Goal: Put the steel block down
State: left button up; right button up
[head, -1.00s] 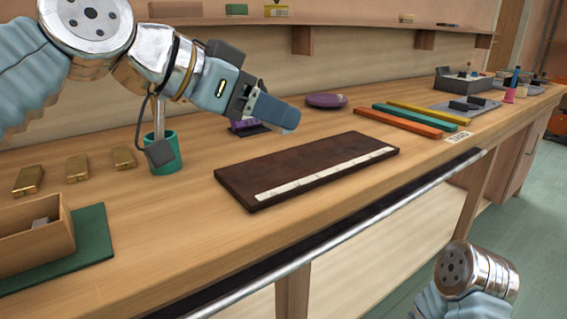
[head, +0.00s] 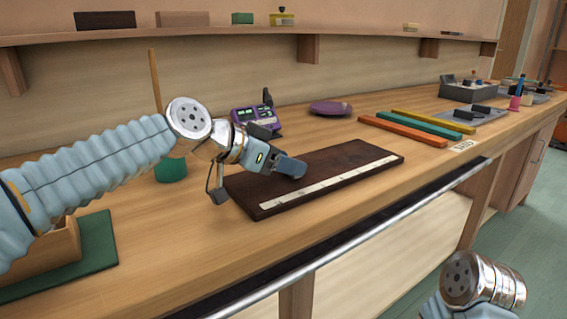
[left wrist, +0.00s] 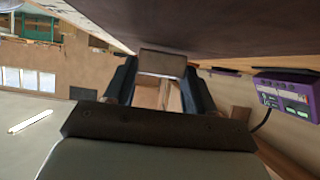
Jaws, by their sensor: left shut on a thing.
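My left gripper (head: 291,167) is low over the dark brown board (head: 345,157), which has a pale strip along its front edge. In the left wrist view the two fingers of my left gripper (left wrist: 160,88) are shut on the steel block (left wrist: 162,63), a plain grey-brown piece between the fingertips. The dark board (left wrist: 220,22) fills the top of that view, very close to the block. I cannot tell whether they touch. In the head view the block is hidden by the gripper. My right gripper is out of view; only part of that arm shows.
A purple device (head: 257,120) stands behind the board, and a purple dish (head: 330,108) lies further right. A green cup (head: 171,170) is left of the board. Orange (head: 402,131), teal and yellow bars lie to the right. Bare bench shows before the board.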

pick_arm(q)
jog(key=shift+f, duration=0.1)
jog(key=shift+f+b, duration=0.25)
jog(key=shift+b, duration=0.05)
jog(key=o, duration=1.2)
jog(key=shift+r, duration=0.1)
